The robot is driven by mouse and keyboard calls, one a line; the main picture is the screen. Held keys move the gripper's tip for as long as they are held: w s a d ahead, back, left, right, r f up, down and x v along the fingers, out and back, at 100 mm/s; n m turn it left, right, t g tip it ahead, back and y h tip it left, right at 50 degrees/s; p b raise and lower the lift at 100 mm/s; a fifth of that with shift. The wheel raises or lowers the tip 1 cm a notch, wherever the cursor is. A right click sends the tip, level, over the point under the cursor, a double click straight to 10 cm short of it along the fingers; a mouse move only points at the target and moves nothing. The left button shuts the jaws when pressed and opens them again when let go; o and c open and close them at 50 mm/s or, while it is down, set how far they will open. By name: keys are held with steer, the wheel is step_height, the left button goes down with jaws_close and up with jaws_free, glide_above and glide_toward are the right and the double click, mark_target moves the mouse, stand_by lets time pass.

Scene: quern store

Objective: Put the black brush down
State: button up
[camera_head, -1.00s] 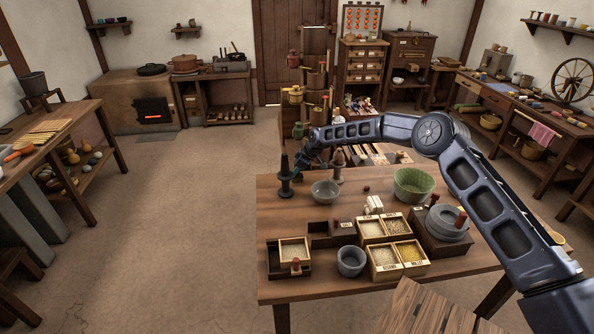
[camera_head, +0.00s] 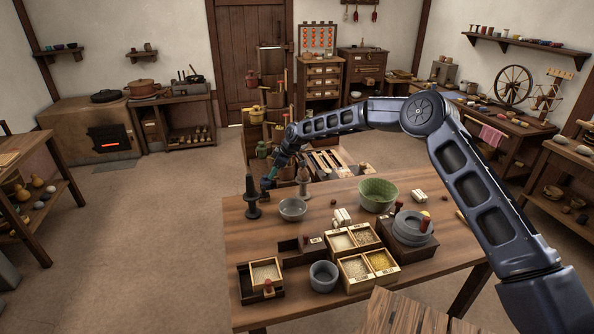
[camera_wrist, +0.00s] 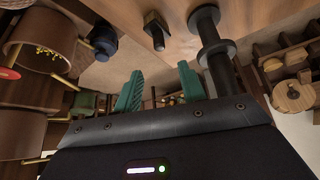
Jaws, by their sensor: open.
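My gripper (camera_head: 269,181) is over the far left corner of the table, just right of a dark upright spindle-shaped object (camera_head: 251,198). In the wrist view its two teal fingers (camera_wrist: 160,88) stand apart with nothing clearly held between them. A small dark piece with a brown end (camera_wrist: 155,30) is on the wooden surface beyond the fingertips, apart from them. It may be the black brush, but I cannot tell for sure. The dark spindle-shaped object also shows in the wrist view (camera_wrist: 217,62), right of this piece.
The table (camera_head: 330,312) also holds a grey bowl (camera_head: 292,210), a green bowl (camera_head: 377,195), a grey cup (camera_head: 323,276), grain boxes (camera_head: 355,272) and round grey stones (camera_head: 413,229). A brown pointed object (camera_head: 303,182) stands close right of my gripper. Floor at left is open.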

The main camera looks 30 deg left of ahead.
steer(key=shift+r, duration=0.1)
steer(key=w+d+r+m+t+h, duration=0.15)
steer(key=w+d+r, duration=0.35)
steer(key=d+r, duration=0.5)
steer(key=w+d+r+m+t, duration=0.15)
steer(key=w+d+r, duration=0.35)
steer(key=d+r, duration=0.5)
steer(key=s+d+r+m+t+h, duration=0.1)
steer(key=d+r+m, duration=0.3)
steer(key=d, duration=1)
steer(key=s+d+r+m+t+h, duration=0.15)
steer(key=d+r, duration=0.35)
steer(key=d, duration=0.8)
steer(key=s+d+r+m, duration=0.25)
steer(key=d+r, duration=0.25)
steer(key=d, duration=0.9)
steer(key=s+d+r+m+h, duration=0.15)
steer(key=s+d+m, duration=0.35)
steer(key=d, duration=0.7)
steer(key=s+d+f+m, duration=0.2)
steer(key=s+d+m, duration=0.1)
steer(key=s+d, duration=0.4)
steer(key=s+d+f+m, duration=0.2)
steer(key=s+d, duration=0.6)
steer(key=s, duration=0.5)
steer(key=shift+d+f+m+t, duration=0.2)
steer(key=shift+f+m+t, duration=0.15)
steer(key=shift+m+t, duration=0.1)
